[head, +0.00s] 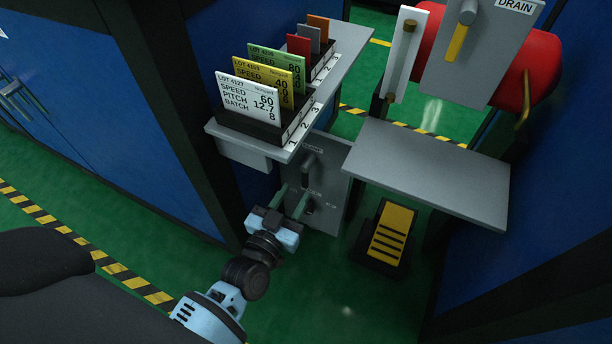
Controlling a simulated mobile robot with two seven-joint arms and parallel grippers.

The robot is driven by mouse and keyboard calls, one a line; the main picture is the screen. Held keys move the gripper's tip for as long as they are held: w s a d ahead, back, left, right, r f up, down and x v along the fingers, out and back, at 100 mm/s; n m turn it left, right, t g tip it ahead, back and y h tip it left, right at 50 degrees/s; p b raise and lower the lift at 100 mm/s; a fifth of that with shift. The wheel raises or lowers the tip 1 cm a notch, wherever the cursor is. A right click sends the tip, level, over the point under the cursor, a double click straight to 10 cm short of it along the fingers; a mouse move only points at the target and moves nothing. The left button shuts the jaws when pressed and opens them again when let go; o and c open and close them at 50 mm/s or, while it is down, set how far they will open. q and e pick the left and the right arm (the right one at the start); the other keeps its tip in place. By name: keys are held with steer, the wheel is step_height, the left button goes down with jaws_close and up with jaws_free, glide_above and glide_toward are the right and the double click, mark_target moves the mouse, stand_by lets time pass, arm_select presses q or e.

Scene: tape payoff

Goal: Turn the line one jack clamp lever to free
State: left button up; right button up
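A grey panel (334,182) stands low under the card shelf. It carries a dark upright lever handle (308,168) near its top and a small dark fitting (309,204) lower down. Its labels are too small to read, so I cannot tell for certain which part is the line one jack clamp lever. My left gripper (294,190) is in front of the panel's lower left part, its two green fingers spread apart and pointing at it. Nothing shows between the fingers. Contact with the panel cannot be told. My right gripper is not in view.
Above the gripper juts a grey shelf (348,60) with card holders and several coloured cards. To the right are a bare grey table (432,172), a yellow-and-black pedal (391,232) and a panel marked DRAIN (482,60). Blue cabinets (90,110) stand left; green floor is clear below.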

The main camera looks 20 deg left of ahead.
mark_target(304, 180)
arm_select(q)
steer(key=w+b, duration=0.2)
steer(key=w, duration=0.3)
steer(key=shift+f, duration=0.1)
steer(key=shift+w+d, duration=0.1)
steer(key=shift+w, duration=0.6)
steer(key=shift+c, duration=0.5)
jaws_close()
